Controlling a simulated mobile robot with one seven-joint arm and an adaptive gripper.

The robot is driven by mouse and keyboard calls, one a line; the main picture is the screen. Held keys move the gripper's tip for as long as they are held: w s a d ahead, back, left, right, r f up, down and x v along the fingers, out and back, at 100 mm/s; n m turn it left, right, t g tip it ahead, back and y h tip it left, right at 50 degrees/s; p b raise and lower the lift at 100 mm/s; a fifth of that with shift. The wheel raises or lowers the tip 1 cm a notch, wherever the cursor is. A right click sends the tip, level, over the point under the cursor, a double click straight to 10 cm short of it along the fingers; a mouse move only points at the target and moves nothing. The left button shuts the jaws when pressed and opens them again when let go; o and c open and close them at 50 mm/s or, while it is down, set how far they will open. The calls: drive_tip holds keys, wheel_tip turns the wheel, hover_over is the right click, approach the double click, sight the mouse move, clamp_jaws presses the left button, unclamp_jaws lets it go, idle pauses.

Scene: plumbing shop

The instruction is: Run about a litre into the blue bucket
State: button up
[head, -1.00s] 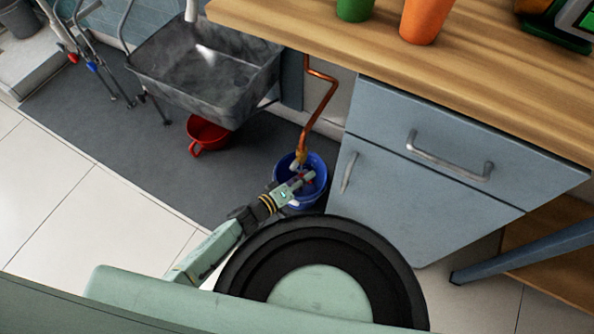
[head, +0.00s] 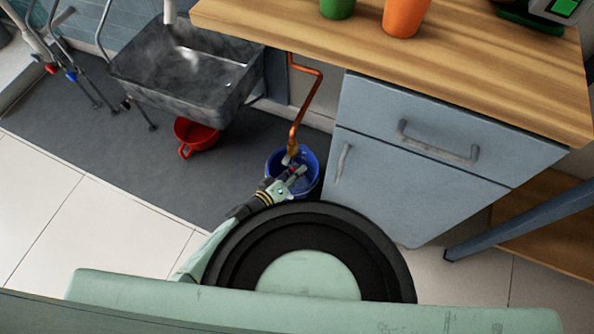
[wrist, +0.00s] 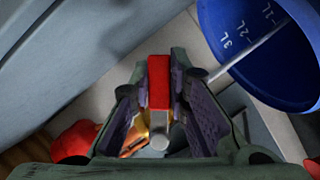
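The blue bucket (head: 312,166) stands on the floor under the copper pipe (head: 304,108), left of the cabinet. In the wrist view its inside (wrist: 285,70) shows 1L, 2L and 3L marks. My gripper (head: 297,173) is over the bucket at the tap on the pipe's lower end. In the wrist view, its fingers are shut on a red lever (wrist: 159,85), one on each side; brass (wrist: 134,143) shows below. A thin pale line (wrist: 245,50) runs from near the right finger into the bucket; I cannot tell whether it is water or a handle. The water level is unclear.
A grey sink (head: 185,75) is at the upper left, with a red pot (head: 195,136) on the mat below. A cabinet (head: 400,195) stands right of the bucket under a wooden counter (head: 450,62). Green (head: 336,8) and orange (head: 404,15) cups stand on the counter.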

drive_tip(key=o, duration=0.4)
drive_tip(key=v, duration=0.7)
drive_tip(key=shift+s+a, duration=0.15)
drive_tip(key=shift+s, duration=0.05)
idle(6.7)
